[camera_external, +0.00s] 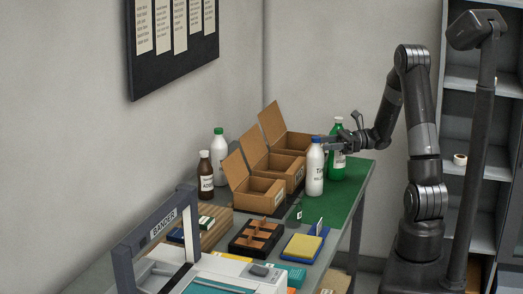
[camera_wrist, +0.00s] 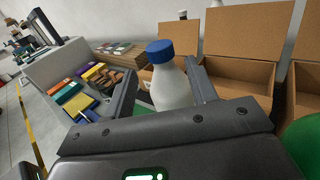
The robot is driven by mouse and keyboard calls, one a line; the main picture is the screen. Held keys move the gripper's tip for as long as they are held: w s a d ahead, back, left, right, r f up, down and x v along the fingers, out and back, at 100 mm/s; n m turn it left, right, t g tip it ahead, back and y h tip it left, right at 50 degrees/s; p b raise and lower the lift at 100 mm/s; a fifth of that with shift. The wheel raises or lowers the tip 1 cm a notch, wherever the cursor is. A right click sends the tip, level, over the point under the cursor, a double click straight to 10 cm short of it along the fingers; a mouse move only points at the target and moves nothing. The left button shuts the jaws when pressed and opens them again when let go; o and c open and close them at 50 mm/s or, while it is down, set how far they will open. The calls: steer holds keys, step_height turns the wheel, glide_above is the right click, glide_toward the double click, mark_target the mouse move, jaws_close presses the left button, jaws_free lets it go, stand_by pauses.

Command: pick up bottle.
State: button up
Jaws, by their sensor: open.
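A white bottle with a blue cap (camera_external: 315,168) stands upright on the green mat by the front of the cardboard boxes. It also shows in the wrist view (camera_wrist: 172,88), with its cap and upper body between the two fingers. My gripper (camera_external: 326,141) is open at the height of the bottle's upper part; its fingers (camera_wrist: 163,68) lie on either side of the bottle in the picture. Whether they touch it, I cannot tell. A green bottle (camera_external: 338,165) stands just right of the white one, partly behind my gripper. A brown bottle (camera_external: 205,178) and a green-capped white bottle (camera_external: 219,158) stand farther left.
Open cardboard boxes (camera_external: 252,190) stand in a row close behind the bottle. A dark divided tray (camera_external: 245,250) and a blue tray (camera_external: 287,246) with a yellow item lie nearer the camera. The green mat (camera_external: 352,190) is bare at the right.

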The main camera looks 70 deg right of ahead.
mark_target(316, 144)
steer(key=x, duration=0.4)
steer(key=shift+w+d, duration=0.15)
steer(key=shift+w, duration=0.05)
jaws_close()
stand_by(1.2)
